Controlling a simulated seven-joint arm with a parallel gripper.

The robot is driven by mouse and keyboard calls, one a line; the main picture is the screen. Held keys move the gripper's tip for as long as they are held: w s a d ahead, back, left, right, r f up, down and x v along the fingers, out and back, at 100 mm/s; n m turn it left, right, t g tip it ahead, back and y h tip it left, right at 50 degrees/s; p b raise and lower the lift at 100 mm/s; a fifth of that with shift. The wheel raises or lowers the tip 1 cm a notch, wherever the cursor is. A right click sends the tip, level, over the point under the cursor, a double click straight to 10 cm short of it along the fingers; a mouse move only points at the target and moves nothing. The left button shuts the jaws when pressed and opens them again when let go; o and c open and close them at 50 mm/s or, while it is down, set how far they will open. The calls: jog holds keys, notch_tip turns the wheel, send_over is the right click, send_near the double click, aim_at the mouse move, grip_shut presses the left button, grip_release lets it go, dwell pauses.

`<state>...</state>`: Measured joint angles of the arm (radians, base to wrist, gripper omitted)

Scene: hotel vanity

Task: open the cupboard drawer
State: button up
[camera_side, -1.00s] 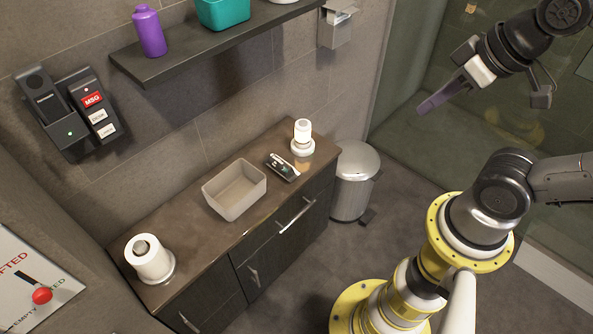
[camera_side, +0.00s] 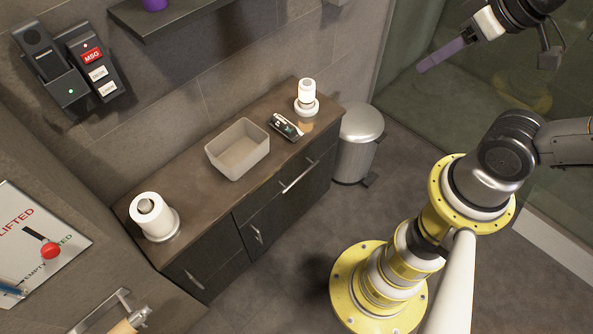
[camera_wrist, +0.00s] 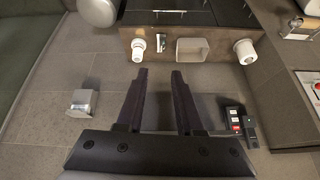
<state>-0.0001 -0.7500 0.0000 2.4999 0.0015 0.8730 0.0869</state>
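The dark cupboard (camera_side: 290,205) stands against the tiled wall under a brown top. Its right drawer front carries a long metal handle (camera_side: 300,178), and the drawer looks shut. The same handle shows at the top of the wrist view (camera_wrist: 155,12). Two smaller handles sit lower left, one in the middle (camera_side: 257,233) and one at the left (camera_side: 193,279). My gripper (camera_side: 421,69) is up at the right, well away from the cupboard, with purple fingers. In the wrist view my gripper (camera_wrist: 159,72) has its two fingers apart with nothing between them.
A metal bin (camera_side: 358,145) stands right of the cupboard. A shelf (camera_side: 175,18) juts out above.

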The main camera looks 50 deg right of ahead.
jog(key=shift+o, duration=0.3)
jog(key=w+r+m+t, duration=0.2)
jog(key=w+r+m, duration=0.2)
jog(key=w, duration=0.2)
jog(key=shift+w+a, duration=0.15)
jog(key=shift+a, duration=0.2)
jog(key=m, duration=1)
send_over(300, 176)
jog(key=w+d, duration=0.1)
jog(key=d, duration=0.1)
notch_tip(300, 176, down, 10)
jog(key=r, duration=0.1)
jog(key=w+f+m, duration=0.2)
jog(key=w+f, duration=0.2)
jog(key=f, duration=0.5)
jog(key=s+a+f+m+g, duration=0.1)
jog(key=s+f+g, duration=0.25)
jog(key=f, duration=0.95)
jog(key=s+a+f+g, duration=0.15)
jog(key=s+f, duration=0.35)
jog(key=f, duration=0.9)
jog(key=shift+g, duration=0.4)
jog(key=w+f, duration=0.1)
jog(key=f, duration=0.3)
jog(key=w+f, duration=0.1)
jog(key=f, duration=0.3)
jog(key=w+f, duration=0.1)
jog(key=f, duration=0.4)
jog(key=shift+d, duration=0.2)
